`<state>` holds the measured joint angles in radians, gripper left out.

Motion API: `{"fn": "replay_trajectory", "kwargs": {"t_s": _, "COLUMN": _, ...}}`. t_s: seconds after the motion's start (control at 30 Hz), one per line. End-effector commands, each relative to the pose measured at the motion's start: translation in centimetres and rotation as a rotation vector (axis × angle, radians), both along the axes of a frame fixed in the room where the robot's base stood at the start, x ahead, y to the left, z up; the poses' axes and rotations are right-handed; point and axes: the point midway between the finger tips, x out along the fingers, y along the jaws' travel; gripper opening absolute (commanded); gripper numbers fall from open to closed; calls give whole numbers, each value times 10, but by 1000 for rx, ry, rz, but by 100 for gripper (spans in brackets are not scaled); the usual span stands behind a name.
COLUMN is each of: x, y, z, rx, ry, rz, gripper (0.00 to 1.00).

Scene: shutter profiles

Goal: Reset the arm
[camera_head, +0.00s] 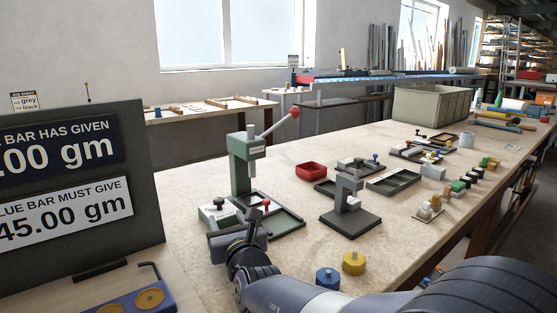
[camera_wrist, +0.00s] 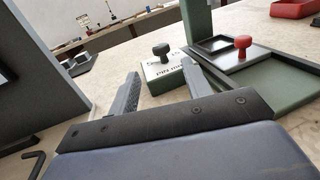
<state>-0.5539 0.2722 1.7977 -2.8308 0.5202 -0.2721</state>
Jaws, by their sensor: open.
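My gripper (camera_wrist: 160,92) is open and empty in the wrist view, its two fingers apart. It points toward a grey-green block with a black knob (camera_wrist: 162,70), which stands a little beyond the fingers. In the head view my gripper (camera_head: 238,222) is at the front edge of the bench, close to the green press (camera_head: 241,165) with its red-tipped lever. The same black-knobbed block (camera_head: 217,211) shows just behind it. My arm reaches in from the bottom right.
A dark panel with weight signs (camera_head: 75,200) stands at the left. A red tray (camera_head: 311,171), a grey stand (camera_head: 350,206), a yellow piece (camera_head: 353,263) and a blue piece (camera_head: 327,278) are on the bench (camera_head: 300,241). A large bin (camera_head: 432,104) stands farther back.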

Motion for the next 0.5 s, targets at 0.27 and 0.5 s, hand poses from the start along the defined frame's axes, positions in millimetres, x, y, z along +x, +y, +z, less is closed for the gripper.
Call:
{"fn": "replay_trajectory", "kwargs": {"t_s": 0.27, "x": 8, "y": 3, "z": -1, "rx": 0, "ry": 1, "rz": -1, "gripper": 47}}
{"fn": "replay_trajectory", "kwargs": {"t_s": 0.5, "x": 47, "y": 19, "z": -1, "rx": 0, "ry": 1, "rz": -2, "gripper": 47}}
